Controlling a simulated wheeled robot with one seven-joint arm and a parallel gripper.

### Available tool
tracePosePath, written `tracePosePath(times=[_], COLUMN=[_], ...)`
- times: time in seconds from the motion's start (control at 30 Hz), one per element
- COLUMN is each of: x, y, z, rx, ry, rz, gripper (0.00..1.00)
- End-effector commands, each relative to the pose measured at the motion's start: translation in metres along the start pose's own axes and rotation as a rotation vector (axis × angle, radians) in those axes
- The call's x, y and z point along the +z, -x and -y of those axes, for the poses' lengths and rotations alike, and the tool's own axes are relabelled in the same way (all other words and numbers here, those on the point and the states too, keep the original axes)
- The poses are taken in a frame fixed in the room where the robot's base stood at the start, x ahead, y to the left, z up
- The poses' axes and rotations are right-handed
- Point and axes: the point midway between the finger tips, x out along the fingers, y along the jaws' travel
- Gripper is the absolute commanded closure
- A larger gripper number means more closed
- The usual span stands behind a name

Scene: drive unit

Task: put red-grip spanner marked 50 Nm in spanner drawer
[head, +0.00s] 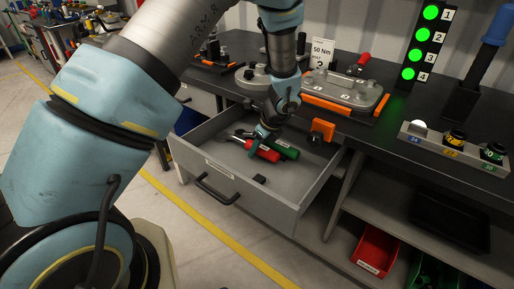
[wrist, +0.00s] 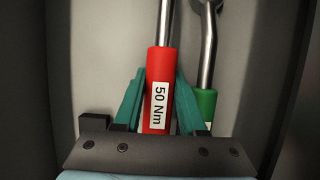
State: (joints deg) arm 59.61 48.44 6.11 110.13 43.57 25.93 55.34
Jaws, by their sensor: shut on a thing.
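The red-grip spanner (wrist: 159,70) shows in the wrist view with a white label reading 50 Nm. My gripper (wrist: 157,80) is shut on its red grip, one teal finger on each side. In the head view the red grip (head: 266,154) is inside the open spanner drawer (head: 225,178), under my gripper (head: 262,137). Whether the spanner touches the drawer floor I cannot tell. A green-grip spanner (head: 285,150) lies in the drawer just to the right, and it also shows in the wrist view (wrist: 206,100).
A small black block (head: 260,179) is in the drawer near its front. An orange block (head: 322,130) sits at the bench edge by the drawer's right side. A plate with orange clamps (head: 345,92) stands on the bench. A red bin (head: 375,250) is below.

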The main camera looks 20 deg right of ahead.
Motion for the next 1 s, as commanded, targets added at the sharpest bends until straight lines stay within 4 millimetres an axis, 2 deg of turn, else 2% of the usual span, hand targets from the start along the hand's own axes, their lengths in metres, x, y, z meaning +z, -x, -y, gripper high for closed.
tracePosePath(times=[0.1,0.13,0.23,0.47,0.63,1.0], x=[-0.001,-0.001,-0.001,0.000,0.000,0.000], y=[-0.002,-0.002,-0.002,-0.001,0.011,0.085], z=[0.000,0.000,0.000,0.000,0.001,0.001], rx=[0.000,0.000,0.000,0.000,-0.003,-0.004], ry=[0.000,0.000,0.000,0.000,0.001,0.002], rz=[0.000,0.000,0.000,0.000,-0.001,-0.001], gripper=[1.00,0.58,0.47,0.47,0.47,0.47])
